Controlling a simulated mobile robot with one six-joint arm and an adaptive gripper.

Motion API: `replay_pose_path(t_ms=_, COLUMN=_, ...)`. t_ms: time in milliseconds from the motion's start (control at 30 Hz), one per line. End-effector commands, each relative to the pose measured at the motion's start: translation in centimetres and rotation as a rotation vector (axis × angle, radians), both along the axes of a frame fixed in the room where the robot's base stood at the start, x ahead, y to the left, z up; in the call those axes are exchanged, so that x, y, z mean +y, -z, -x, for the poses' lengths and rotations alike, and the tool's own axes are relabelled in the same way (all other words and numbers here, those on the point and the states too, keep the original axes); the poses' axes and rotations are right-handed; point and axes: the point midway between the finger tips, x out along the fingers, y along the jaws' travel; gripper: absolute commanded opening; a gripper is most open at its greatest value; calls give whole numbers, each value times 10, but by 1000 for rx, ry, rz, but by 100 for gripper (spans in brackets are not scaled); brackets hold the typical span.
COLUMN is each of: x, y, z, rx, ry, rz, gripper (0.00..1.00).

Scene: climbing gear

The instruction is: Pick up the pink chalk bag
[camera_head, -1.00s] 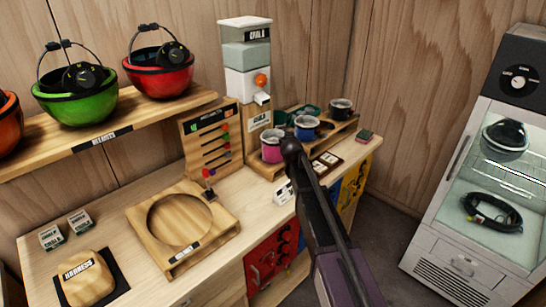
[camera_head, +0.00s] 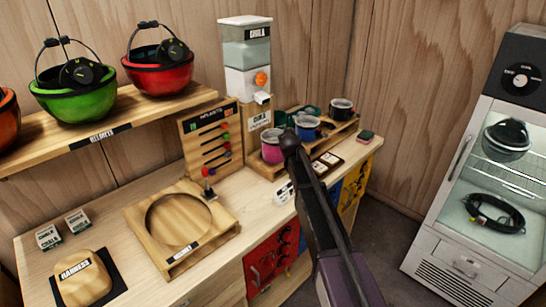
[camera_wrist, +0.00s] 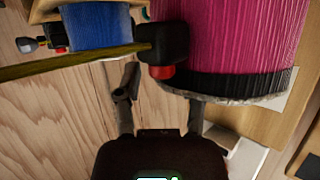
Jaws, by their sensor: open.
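The pink chalk bag (camera_head: 271,147) stands in the wooden rack at the back right of the counter, left of the blue bag (camera_head: 307,127). In the wrist view the pink bag (camera_wrist: 232,40) fills the upper right, its pale fuzzy rim facing the gripper. My gripper (camera_wrist: 160,98) is open and empty. Its left finger stands clear of the bag; its right finger reaches the rim's edge, and I cannot tell whether it touches. In the head view the dark end of my arm covers part of the bag's right side, and the fingers are hidden.
The blue bag (camera_wrist: 97,26) is close beside the pink one. A black piece with a red tip (camera_wrist: 162,72) lies by the pink bag. A dispenser (camera_head: 246,75) stands behind, and a black-rimmed bag (camera_head: 341,107) is farther right.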

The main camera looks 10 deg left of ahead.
Motion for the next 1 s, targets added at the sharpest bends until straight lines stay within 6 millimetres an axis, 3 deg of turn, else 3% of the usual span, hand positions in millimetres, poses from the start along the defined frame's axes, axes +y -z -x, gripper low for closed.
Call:
replay_pose_path(t_ms=233, x=0, y=0, z=0, rx=0, ry=0, rz=0, gripper=48)
replay_pose_path(t_ms=400, x=0, y=0, z=0, rx=0, ry=0, rz=0, gripper=0)
replay_pose_path(t_ms=1000, x=0, y=-1, z=1, rx=2, ry=1, rz=1, gripper=0)
